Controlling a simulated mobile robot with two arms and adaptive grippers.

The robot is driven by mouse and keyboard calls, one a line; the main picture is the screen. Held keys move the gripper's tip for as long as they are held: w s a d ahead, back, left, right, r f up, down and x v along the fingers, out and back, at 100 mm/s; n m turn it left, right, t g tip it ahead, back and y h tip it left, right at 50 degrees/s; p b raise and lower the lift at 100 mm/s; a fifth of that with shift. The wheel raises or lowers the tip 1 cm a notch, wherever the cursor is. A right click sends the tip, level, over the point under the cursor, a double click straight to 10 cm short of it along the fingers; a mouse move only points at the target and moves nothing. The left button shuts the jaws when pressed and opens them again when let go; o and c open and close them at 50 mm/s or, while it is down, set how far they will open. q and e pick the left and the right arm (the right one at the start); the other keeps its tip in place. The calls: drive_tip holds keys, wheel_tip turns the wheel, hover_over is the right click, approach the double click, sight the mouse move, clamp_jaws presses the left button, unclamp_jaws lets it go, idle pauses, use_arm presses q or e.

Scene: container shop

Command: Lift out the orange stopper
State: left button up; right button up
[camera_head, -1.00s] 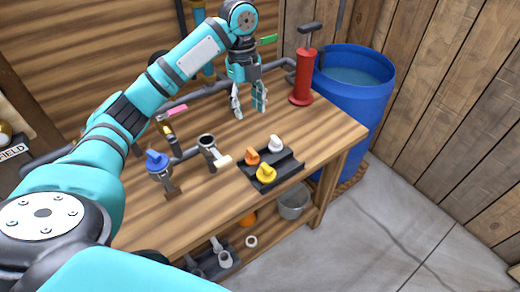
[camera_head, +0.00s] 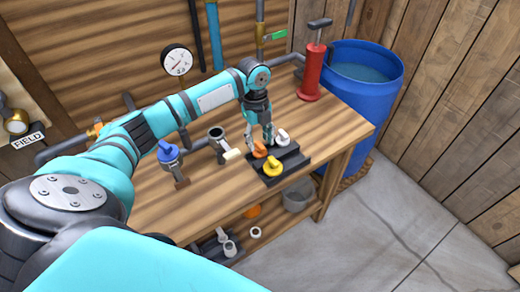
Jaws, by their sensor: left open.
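The orange stopper (camera_head: 260,150) sits in a black tray (camera_head: 290,167) on the wooden workbench. A white stopper (camera_head: 282,137) and a yellow stopper (camera_head: 271,166) sit in the same tray beside it. My left gripper (camera_head: 258,143) is open, pointing down, with its fingers at the orange stopper. Whether the fingers touch it I cannot tell. The gripper and the lower arm hide the space just behind the stopper. My right gripper is not in view.
A pipe fitting with a blue handle (camera_head: 168,152) and an open grey pipe (camera_head: 216,135) stand left of the tray. A red pump (camera_head: 312,72) stands at the bench's back right, by a blue water barrel (camera_head: 350,110). The bench's front left is clear.

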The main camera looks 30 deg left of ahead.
sight(260, 152)
use_arm(q)
drive_tip(key=shift+d+f, duration=0.1)
drive_tip(key=shift+f, duration=1.25)
clamp_jaws()
